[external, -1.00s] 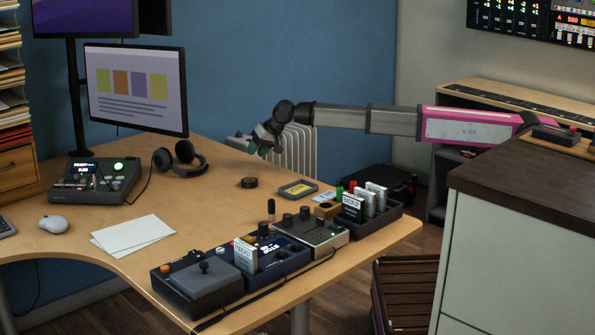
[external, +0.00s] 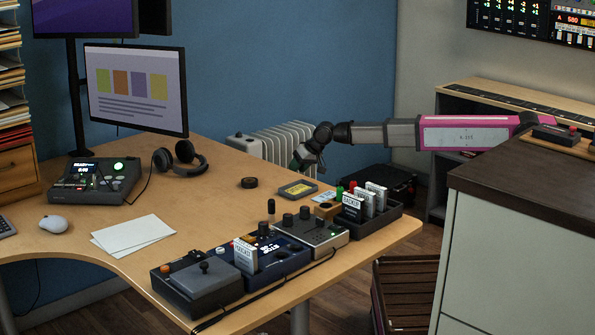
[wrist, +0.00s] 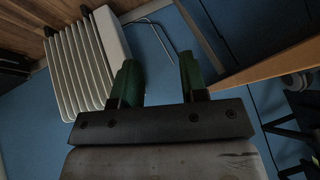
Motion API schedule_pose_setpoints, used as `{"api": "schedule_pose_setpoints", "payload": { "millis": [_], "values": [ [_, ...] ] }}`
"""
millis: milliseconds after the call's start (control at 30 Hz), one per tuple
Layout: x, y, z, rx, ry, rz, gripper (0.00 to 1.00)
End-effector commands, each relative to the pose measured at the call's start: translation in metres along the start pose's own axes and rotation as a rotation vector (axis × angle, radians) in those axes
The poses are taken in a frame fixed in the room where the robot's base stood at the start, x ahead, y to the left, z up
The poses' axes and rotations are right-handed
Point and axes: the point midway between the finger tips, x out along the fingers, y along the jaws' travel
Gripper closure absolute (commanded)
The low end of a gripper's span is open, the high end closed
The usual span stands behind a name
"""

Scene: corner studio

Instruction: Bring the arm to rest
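My gripper (external: 302,163) hangs at the end of my arm, which reaches in from the right above the far edge of the desk (external: 215,175). In the wrist view, my gripper's two green fingers (wrist: 158,80) stand apart with nothing between them. Blue wall shows in the gap. In the external view the fingers are small and dark, in front of the white radiator.
A white radiator (external: 270,145) stands behind the desk; it also shows in the wrist view (wrist: 85,65). A black tray of labelled cartridges (external: 385,212) sits at the desk's right corner. A dark-topped cabinet (external: 520,185) stands at the right. Several control boxes line the desk's front.

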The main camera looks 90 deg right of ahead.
Motion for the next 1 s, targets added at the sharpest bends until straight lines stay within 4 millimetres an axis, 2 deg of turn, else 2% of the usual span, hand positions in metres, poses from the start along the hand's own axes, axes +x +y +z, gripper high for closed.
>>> {"api": "schedule_pose_setpoints", "payload": {
  "millis": [33,167,267,400,500,600,700,800,1000],
  "values": [
    [-0.003,0.000,0.021,-0.031,-0.026,0.006,0.60],
    [-0.007,-0.002,0.075,-0.136,-0.104,0.022,0.60],
    [-0.015,-0.002,0.133,-0.253,-0.193,0.036,0.60],
    [-0.034,0.002,0.223,-0.449,-0.340,0.050,0.60],
    [-0.051,0.010,0.279,-0.583,-0.441,0.055,0.60],
    [-0.066,0.019,0.322,-0.693,-0.525,0.055,0.60],
    [-0.077,0.026,0.349,-0.770,-0.584,0.054,0.60],
    [-0.082,0.029,0.362,-0.810,-0.614,0.052,0.60],
    [-0.083,0.030,0.365,-0.819,-0.621,0.051,0.60]
  ]
}}
